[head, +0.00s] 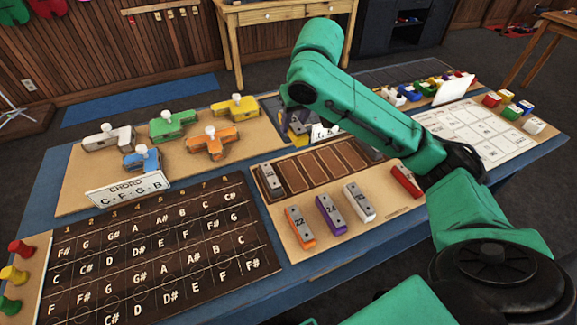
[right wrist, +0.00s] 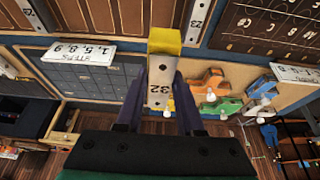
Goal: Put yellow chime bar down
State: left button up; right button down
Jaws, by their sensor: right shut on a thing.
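My right gripper (right wrist: 160,105) is shut on the yellow chime bar (right wrist: 165,42), a grey metal bar marked 32 with a yellow end. In the head view the yellow chime bar (head: 298,129) shows below my right arm, over the back edge of the chime board, near a dark grid panel. My arm hides most of the gripper there. The brown slotted rack (head: 325,168) has a grey bar (head: 269,178) in its leftmost slot and several bare slots. Whether the held bar touches anything is unclear. My left gripper is not in view.
Orange (head: 300,227), purple (head: 330,213), white (head: 359,202) and red (head: 405,180) chime bars lie in front of the rack. A white step card (right wrist: 78,52) stands near the dark grid panel (right wrist: 95,85). Coloured pegs and a chord card (head: 126,190) are at left.

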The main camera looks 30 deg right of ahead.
send_over(291, 173)
jog(key=s, duration=0.2)
notch_tip(291, 173, down, 6)
jog(key=f, duration=0.6)
jog(key=f+b, duration=0.1)
jog(key=f, duration=0.2)
jog(key=shift+w, duration=0.3)
jog(key=shift+f, duration=0.35)
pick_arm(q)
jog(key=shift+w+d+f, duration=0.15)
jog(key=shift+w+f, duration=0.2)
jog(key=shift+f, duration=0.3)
pick_arm(e)
jog(key=shift+w, duration=0.1)
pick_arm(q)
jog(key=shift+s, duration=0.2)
pick_arm(e)
jog(key=c, duration=0.5)
grip_release()
jog(key=shift+f, duration=0.15)
jog(key=shift+c, duration=0.2)
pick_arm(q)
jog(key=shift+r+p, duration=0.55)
pick_arm(e)
jog(key=v, duration=1.2)
